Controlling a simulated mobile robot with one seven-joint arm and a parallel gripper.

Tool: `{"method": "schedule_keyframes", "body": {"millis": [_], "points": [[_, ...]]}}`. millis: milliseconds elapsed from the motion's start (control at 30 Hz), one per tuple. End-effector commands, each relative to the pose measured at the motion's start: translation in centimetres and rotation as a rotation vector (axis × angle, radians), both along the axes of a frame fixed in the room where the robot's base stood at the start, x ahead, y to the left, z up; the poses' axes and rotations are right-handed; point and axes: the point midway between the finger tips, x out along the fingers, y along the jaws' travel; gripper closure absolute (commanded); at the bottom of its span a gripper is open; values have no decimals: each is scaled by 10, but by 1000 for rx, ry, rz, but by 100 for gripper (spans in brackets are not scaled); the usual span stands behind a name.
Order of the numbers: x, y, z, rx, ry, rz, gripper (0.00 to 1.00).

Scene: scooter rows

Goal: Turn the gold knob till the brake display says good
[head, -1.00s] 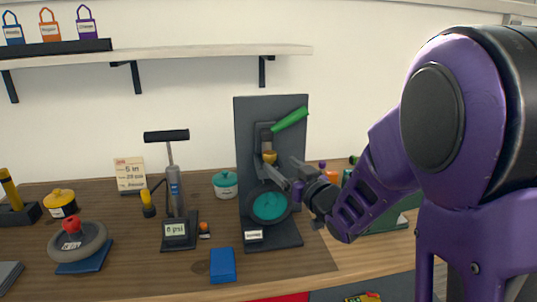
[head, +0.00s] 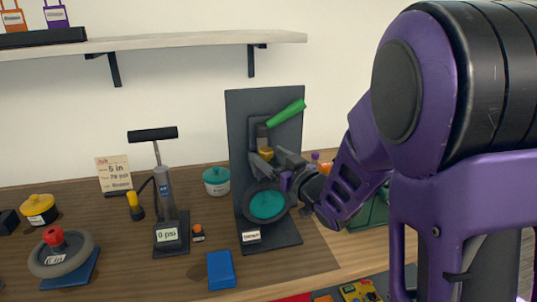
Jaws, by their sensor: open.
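The gold knob (head: 265,153) sits on the dark upright panel (head: 239,130) of the brake stand, below a green lever (head: 288,114) that slants up to the right. A teal wheel hub (head: 266,205) in a dark tyre is mounted beneath it. A small white display (head: 251,237) stands on the stand's base; its text is too small to read. My gripper (head: 264,161) is open at the knob, with its fingers close to it. I cannot tell whether they touch it. My arm comes in from the right and hides part of the panel's right side.
A pump (head: 168,190) with a "0 psi" display stands left of the brake stand. A blue block (head: 221,269) lies near the front edge. A teal pot (head: 216,181) is behind. A wheel with a red knob (head: 61,252) is far left. A shelf (head: 180,46) runs above.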

Motion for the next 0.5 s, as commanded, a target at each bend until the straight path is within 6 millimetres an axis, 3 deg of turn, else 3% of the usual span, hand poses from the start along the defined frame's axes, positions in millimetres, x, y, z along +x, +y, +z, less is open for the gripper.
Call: {"method": "schedule_keyframes", "body": {"millis": [200, 500], "points": [[0, 0, 0, 0, 0, 0, 24], [0, 0, 0, 0, 0, 0, 78]]}}
